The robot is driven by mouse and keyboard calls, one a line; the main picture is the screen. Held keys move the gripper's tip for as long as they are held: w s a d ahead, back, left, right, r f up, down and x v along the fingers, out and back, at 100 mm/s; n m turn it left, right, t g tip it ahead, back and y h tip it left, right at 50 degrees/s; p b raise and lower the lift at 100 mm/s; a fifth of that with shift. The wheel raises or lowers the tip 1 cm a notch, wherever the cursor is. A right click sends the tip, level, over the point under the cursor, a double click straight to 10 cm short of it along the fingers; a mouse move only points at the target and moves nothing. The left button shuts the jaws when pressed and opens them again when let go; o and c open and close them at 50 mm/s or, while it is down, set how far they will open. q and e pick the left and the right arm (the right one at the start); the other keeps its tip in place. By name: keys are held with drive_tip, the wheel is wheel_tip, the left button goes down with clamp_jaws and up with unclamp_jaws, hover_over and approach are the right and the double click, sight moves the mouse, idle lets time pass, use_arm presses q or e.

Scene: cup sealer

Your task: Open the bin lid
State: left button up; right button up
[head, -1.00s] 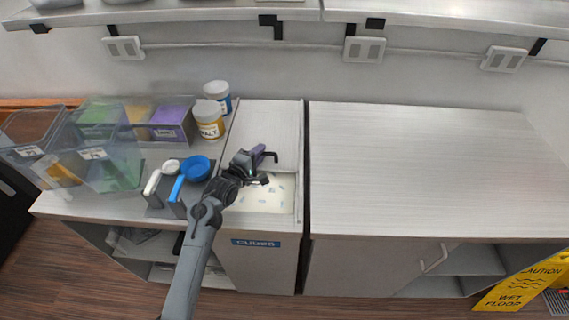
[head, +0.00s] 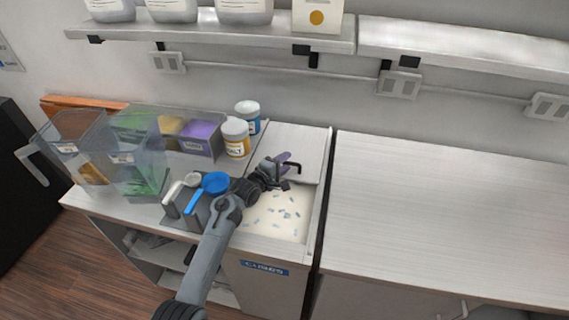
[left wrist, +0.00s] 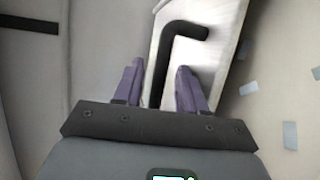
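The bin's pale grey lid (head: 300,146) covers the back part of the bin top in the head view. In front of it the bin is open, showing a cream interior (head: 272,222) with scattered small blue-grey cubes. The lid's black bent handle (left wrist: 185,29) stands up near the lid's front edge. My left gripper (head: 284,166) is at this handle. In the left wrist view, its purple fingers (left wrist: 160,72) stand apart on either side of the handle, with gaps showing beside it. My right gripper is not in view.
Left of the bin are white and blue scoops (head: 215,183), clear tubs (head: 140,160) and a salt jar (head: 236,140). A bare countertop (head: 440,210) lies to the right. A shelf (head: 220,36) runs above along the wall.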

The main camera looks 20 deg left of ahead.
use_arm(q)
drive_tip(key=shift+s+r, duration=0.1)
drive_tip(key=shift+s, duration=0.25)
drive_tip(key=p+v, duration=0.2)
drive_tip(key=v, duration=0.8)
idle(0.3)
